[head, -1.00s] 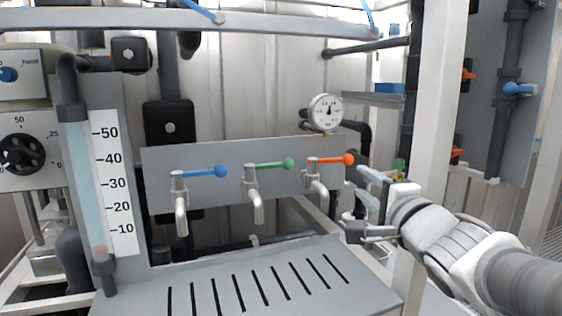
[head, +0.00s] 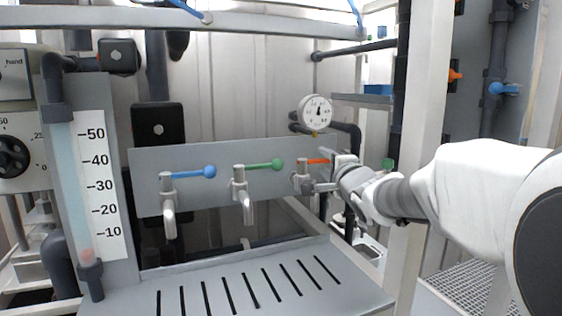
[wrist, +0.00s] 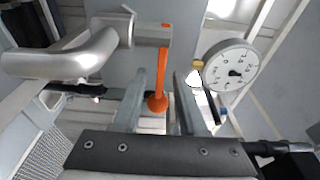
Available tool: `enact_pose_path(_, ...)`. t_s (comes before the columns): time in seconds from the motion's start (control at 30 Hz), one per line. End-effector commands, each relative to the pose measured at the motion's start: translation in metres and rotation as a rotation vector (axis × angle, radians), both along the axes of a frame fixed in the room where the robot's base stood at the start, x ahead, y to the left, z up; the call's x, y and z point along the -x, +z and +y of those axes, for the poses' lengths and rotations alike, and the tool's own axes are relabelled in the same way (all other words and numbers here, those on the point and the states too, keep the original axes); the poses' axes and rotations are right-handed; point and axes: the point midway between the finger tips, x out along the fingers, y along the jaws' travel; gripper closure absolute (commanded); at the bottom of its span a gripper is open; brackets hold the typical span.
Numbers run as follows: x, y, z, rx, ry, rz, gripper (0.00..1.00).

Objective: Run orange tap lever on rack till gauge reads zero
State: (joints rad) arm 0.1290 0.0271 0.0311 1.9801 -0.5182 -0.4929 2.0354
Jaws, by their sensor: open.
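The orange tap lever (head: 318,161) sits on the rightmost tap (head: 300,178) of the grey rack panel. In the wrist view the orange lever (wrist: 164,70) with its ball end lies between the two fingers of my gripper (wrist: 160,100), which are apart. In the head view my gripper (head: 335,172) is at the lever's right end and hides its ball. The round white gauge (head: 315,113) stands above and behind the tap. It also shows in the wrist view (wrist: 231,68); its needle is visible, but the exact reading is too small to tell.
A blue-lever tap (head: 190,173) and a green-lever tap (head: 260,166) are to the left on the same panel. A slotted grey tray (head: 230,285) lies below. A white upright post (head: 432,120) stands close to my arm. A tube with a scale (head: 98,185) is at left.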

Motion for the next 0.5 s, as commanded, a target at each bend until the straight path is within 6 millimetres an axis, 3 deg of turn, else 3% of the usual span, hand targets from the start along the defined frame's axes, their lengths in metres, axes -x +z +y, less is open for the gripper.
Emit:
enact_pose_path(0.4, -0.0074, -0.0001, 0.0014, 0.000, 0.001, 0.000, 0.59)
enact_pose_path(0.5, -0.0073, -0.0002, 0.0014, 0.000, 0.001, 0.000, 0.77)
